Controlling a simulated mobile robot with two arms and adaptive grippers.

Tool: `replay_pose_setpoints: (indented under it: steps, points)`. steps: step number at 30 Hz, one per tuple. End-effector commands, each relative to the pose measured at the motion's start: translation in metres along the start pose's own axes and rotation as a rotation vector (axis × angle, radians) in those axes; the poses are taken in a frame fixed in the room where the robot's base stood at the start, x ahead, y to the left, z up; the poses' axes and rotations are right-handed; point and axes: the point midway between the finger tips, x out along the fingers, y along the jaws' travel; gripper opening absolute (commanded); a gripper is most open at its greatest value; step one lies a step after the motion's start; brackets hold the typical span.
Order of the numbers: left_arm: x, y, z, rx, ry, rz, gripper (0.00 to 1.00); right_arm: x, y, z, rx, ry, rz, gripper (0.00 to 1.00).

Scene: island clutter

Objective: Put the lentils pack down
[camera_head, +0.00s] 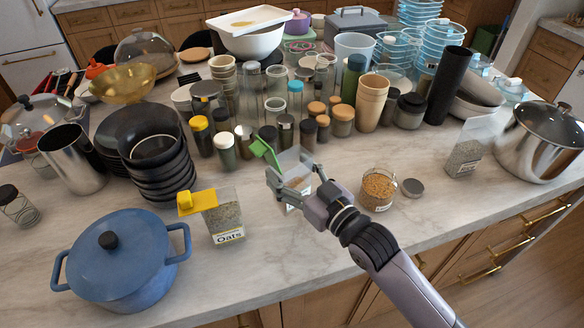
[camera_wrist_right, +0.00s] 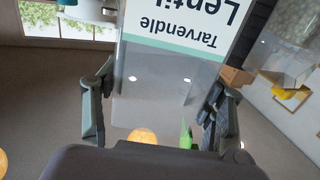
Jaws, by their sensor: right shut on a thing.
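The lentils pack (camera_head: 289,162) is a clear container with a raised green lid, near the middle of the counter in the head view. My right gripper (camera_head: 294,186) is shut on it, with a finger on either side. In the right wrist view, the pack (camera_wrist_right: 180,68) stands between the fingers of the right gripper (camera_wrist_right: 158,108), and its white label reads "Tarvendle Lentil" upside down. The gripper hides the lower part of the pack in the head view, so I cannot tell whether it touches the counter. My left gripper is not in view.
An oats pack (camera_head: 224,218) with a yellow lid and a blue pot (camera_head: 122,262) stand left on the marble counter (camera_head: 270,255). A filled glass jar (camera_head: 377,190) stands close to the right. Several spice jars crowd behind. The counter's front strip is clear.

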Motion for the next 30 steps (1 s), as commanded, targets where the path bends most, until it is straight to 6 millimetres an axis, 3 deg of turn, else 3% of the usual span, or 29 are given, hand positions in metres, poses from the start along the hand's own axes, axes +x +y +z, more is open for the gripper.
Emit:
replay_pose_setpoints:
  steps: [15,30]
  points:
    - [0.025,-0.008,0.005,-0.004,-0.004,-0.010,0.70,0.000,0.000,0.038,-0.001,0.002,0.000,0.25]
    - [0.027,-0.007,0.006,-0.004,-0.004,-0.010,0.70,0.000,0.000,0.043,0.000,0.002,0.000,0.25]
